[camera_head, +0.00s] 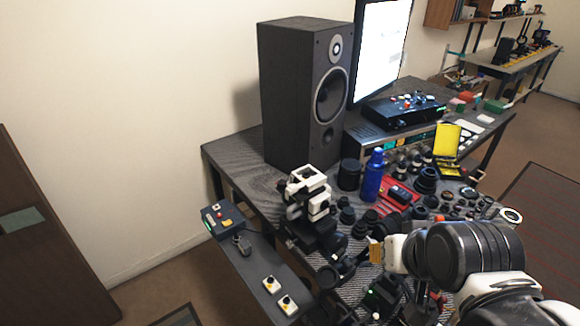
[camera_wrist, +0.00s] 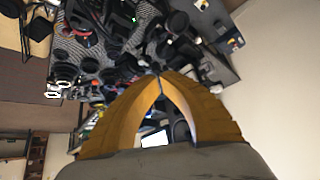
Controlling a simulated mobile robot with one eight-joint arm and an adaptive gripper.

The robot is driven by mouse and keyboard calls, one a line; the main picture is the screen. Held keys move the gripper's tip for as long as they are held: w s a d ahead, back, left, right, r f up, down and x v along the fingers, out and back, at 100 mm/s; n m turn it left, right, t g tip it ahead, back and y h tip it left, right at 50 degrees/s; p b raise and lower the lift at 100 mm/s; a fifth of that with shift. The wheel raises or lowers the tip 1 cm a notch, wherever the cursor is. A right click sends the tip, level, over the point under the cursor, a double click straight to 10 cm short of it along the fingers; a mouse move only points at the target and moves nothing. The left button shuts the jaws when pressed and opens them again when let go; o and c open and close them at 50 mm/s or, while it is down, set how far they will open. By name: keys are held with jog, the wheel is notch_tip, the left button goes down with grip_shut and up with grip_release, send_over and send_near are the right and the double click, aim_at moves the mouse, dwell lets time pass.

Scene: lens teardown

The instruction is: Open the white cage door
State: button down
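I cannot clearly make out a white cage door in either view. A white-and-black device (camera_head: 310,195) with white frame-like parts stands at the left front of the cluttered table in the head view; I cannot tell whether it is the cage or has a door. My gripper (camera_head: 376,252) has orange-yellow fingers and is to the right of and nearer than that device, over the table's front part. In the wrist view the fingertips of my gripper (camera_wrist: 159,77) meet, with nothing visible held between them.
A tall black speaker (camera_head: 300,95), a blue bottle (camera_head: 373,177) and a monitor (camera_head: 381,50) stand on the table. Several dark lenses and small parts crowd its front. A narrow side shelf (camera_head: 252,262) holds small switch boxes. Floor at the left is open.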

aim_at(305, 183)
jog(key=w+a+f+m+t+y+b, duration=0.1)
jog(key=w+a+f+m+y+b, duration=0.1)
jog(key=w+a+m, duration=0.3)
jog(key=w+a+f+m+t+y+b, duration=0.1)
jog(key=w+a+f+m+y, duration=0.2)
jog(key=w+m, duration=0.9)
jog(key=w+a+f+m+t+y+b, duration=0.2)
jog(key=w+a+f+m, duration=0.4)
jog(key=m, duration=0.5)
jog(key=w+a+y, duration=0.1)
jog(key=w+a, duration=0.1)
jog(key=shift+w+a+b, duration=0.3)
jog(key=shift+w+a, duration=0.05)
jog(key=shift+a, duration=0.05)
